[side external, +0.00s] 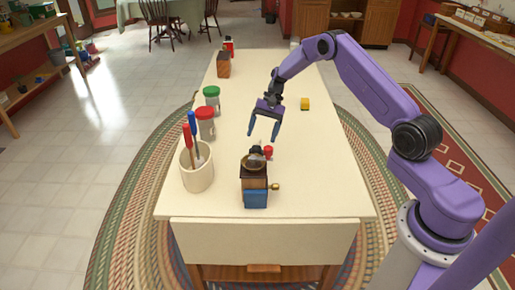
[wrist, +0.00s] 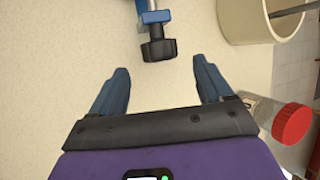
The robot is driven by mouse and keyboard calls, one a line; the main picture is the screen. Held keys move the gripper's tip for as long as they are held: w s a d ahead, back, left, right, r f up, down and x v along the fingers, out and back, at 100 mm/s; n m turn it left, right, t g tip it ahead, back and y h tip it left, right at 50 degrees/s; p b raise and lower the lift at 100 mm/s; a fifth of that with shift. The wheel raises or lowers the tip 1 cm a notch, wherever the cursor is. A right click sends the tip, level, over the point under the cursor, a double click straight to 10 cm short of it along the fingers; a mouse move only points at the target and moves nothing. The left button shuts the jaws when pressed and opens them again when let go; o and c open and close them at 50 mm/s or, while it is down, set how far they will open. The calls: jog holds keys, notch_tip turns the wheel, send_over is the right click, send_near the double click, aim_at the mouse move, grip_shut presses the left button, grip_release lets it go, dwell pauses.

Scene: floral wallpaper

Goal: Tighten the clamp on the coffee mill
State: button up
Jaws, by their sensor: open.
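The coffee mill (side external: 254,173) stands upright near the front of the table, with a wooden body, dark top and a brass-coloured knob at its right. Its blue lower part (side external: 256,199) faces the front. In the wrist view, a blue clamp part (wrist: 149,8) with a metal screw and black knob (wrist: 158,49) shows at the top middle; the rest is cut off. My gripper (side external: 263,135) is open and empty, behind the mill and pointing down. In the wrist view, the knob lies just beyond my gripper's fingertips (wrist: 160,72), roughly centred between them and apart from both.
A cream crock (side external: 197,170) with red- and blue-handled tools stands left of the mill. Behind it are a red-lidded jar (side external: 205,123) and a green-lidded jar (side external: 212,97). A small red object (side external: 268,152) lies near the mill. A yellow block (side external: 305,104) sits farther right.

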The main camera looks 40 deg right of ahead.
aim_at(257, 147)
jog(key=shift+x, duration=3.1)
jog(key=c, duration=1)
